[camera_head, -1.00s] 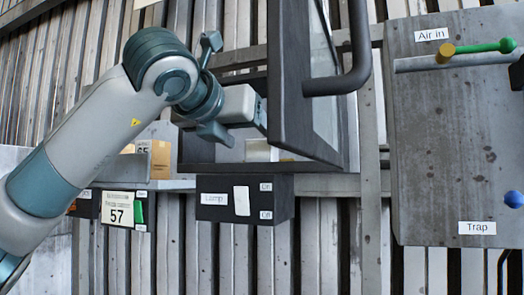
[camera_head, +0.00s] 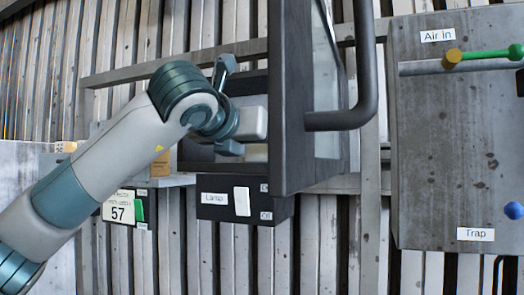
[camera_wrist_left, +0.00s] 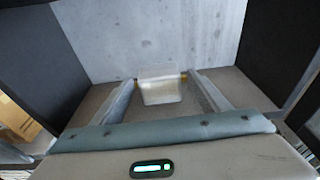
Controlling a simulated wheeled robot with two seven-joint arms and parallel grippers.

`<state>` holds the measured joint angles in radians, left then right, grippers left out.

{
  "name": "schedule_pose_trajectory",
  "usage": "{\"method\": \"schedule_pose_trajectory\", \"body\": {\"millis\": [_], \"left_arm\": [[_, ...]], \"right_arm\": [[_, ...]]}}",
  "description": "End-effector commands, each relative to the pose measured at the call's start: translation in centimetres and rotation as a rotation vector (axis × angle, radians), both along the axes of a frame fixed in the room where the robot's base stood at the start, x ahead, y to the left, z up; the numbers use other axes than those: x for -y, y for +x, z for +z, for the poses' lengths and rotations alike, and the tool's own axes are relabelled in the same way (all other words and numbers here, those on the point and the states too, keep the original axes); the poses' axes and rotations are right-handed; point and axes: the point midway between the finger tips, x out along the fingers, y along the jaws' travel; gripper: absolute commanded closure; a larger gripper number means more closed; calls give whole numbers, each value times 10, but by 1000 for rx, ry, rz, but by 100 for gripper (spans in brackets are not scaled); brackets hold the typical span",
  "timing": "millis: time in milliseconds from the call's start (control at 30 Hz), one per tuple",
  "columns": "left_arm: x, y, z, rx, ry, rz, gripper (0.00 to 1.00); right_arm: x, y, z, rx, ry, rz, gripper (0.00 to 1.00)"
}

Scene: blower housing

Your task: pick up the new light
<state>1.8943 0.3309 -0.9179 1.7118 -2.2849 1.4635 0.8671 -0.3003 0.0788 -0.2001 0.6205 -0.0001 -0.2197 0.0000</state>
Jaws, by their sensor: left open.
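The light, a pale translucent block with yellow ends (camera_wrist_left: 161,92), sits inside the dark-framed lamp housing (camera_head: 222,167), near its grey back wall. My left gripper (camera_wrist_left: 162,80) is open, with one finger on each side of the light. I cannot tell whether the fingers touch it. In the head view my left arm reaches into the housing from the left, and the open door hides its fingertips. My right gripper is not in view.
The open dark door (camera_head: 292,100) with its thick bar handle (camera_head: 364,75) stands right beside my left wrist. A lamp switch box (camera_head: 225,207) is below the housing. A cardboard box (camera_head: 160,165) is to the left. A grey panel (camera_head: 440,150) is at right.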

Motion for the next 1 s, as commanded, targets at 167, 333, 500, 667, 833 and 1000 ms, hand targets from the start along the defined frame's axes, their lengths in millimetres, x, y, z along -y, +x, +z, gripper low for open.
{"method": "schedule_pose_trajectory", "body": {"millis": [167, 333, 500, 667, 833, 1000], "left_arm": [[0, 0, 0, 0, 0, 0, 65], [0, 0, 1, 1, 0, 0, 81], [0, 0, 1, 1, 0, 0, 82], [-1, -1, 1, 1, -1, 0, 82], [-1, -4, 5, 3, -1, 0, 82], [-1, -4, 25, 2, -2, 0, 82]], "right_arm": [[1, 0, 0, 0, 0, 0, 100], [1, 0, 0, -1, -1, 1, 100], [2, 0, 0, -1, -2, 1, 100], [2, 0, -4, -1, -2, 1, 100], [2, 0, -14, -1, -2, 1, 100], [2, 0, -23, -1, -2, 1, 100]]}}
